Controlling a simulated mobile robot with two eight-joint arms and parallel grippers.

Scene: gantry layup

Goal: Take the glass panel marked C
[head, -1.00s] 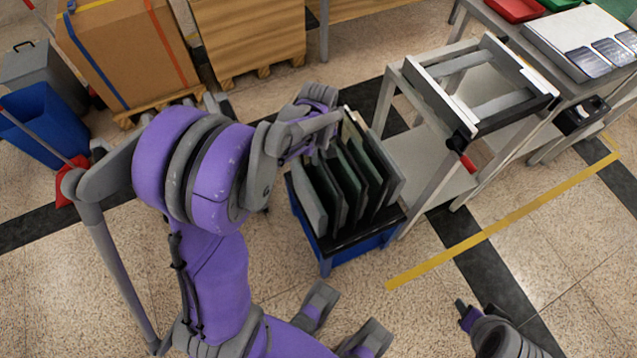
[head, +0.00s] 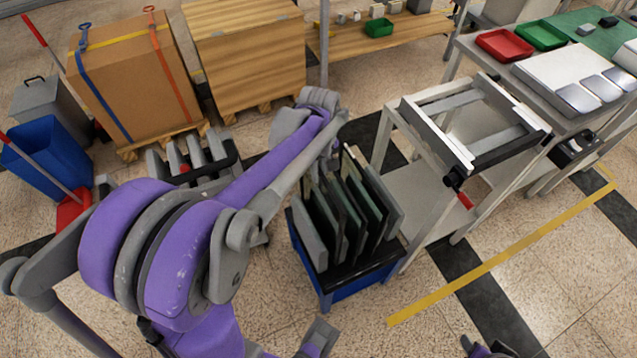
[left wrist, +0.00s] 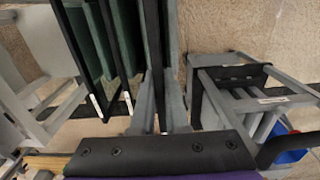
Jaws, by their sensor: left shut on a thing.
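Several dark glass panels (head: 372,207) stand on edge in a blue-framed rack (head: 350,285) in the middle of the head view. My left gripper (head: 325,150) is at the far left part of the rack, partly hidden behind my arm. In the left wrist view, its fingers (left wrist: 162,105) are shut on one panel (left wrist: 154,60), seen edge-on. Other green-tinted panels (left wrist: 100,45) with small white labels stand just left of it. No letter is readable, so I cannot tell which panel is C. My right gripper (head: 487,347) is mostly cut off at the bottom edge.
A grey stand with an open frame (head: 478,120) is right of the rack. A grey cart with a black handle (head: 215,170) stands behind my left arm. A cardboard box (head: 125,75) and a blue bin (head: 45,155) are at left. Floor is clear at front right.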

